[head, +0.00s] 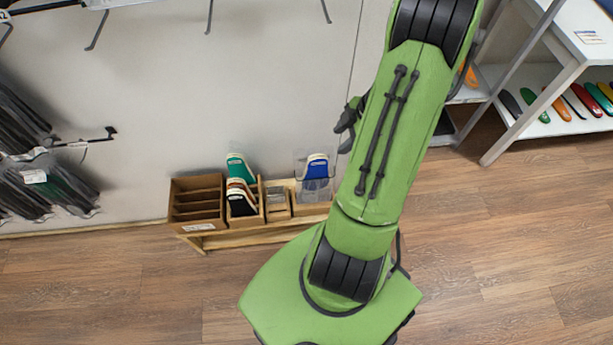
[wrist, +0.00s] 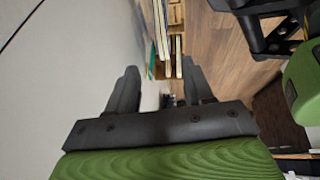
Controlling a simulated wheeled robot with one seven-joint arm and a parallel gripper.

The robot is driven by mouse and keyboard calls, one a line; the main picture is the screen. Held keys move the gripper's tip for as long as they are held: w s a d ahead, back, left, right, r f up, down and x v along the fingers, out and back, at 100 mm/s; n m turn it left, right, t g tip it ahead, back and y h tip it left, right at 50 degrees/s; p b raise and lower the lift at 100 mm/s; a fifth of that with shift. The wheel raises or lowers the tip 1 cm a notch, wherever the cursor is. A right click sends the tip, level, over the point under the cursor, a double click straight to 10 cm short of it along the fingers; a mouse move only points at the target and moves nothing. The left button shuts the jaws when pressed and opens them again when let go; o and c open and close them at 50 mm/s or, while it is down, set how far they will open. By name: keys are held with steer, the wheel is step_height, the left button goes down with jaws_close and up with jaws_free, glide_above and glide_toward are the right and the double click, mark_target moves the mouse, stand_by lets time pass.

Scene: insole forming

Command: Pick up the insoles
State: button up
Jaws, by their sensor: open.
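Green insoles (head: 235,166) and white and black insoles (head: 240,200) stand in a wooden holder (head: 259,188) on the low stand by the wall. A blue insole (head: 316,169) stands in a clear holder to their right. My gripper (head: 350,122) shows only partly in the head view, dark beside my green arm, above and right of the insoles. In the wrist view my gripper (wrist: 160,90) has its two fingers spread wide. Thin upright edges, apparently insoles (wrist: 161,30), show beyond the fingers, with a pale shape between them that I cannot identify.
A compartmented cardboard box (head: 197,204) stands left on the low wooden stand (head: 235,237). Dark packs hang on the wall (head: 45,180) at left. A white shelf unit (head: 550,85) with several coloured insoles stands at right. The wooden floor (head: 120,295) in front is clear.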

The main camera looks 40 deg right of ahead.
steer(key=b, duration=0.2)
glide_toward(317, 169)
steer(key=shift+w+f, duration=0.95)
steer(key=shift+w, duration=0.05)
steer(key=x, duration=0.1)
steer(key=b+x, duration=0.1)
steer(key=x, duration=0.1)
steer(key=b+x, duration=0.1)
steer(key=x, duration=0.1)
steer(key=shift+w+a+f, duration=0.1)
steer(key=shift+a, duration=0.3)
steer(key=shift+c, duration=0.3)
jaws_close()
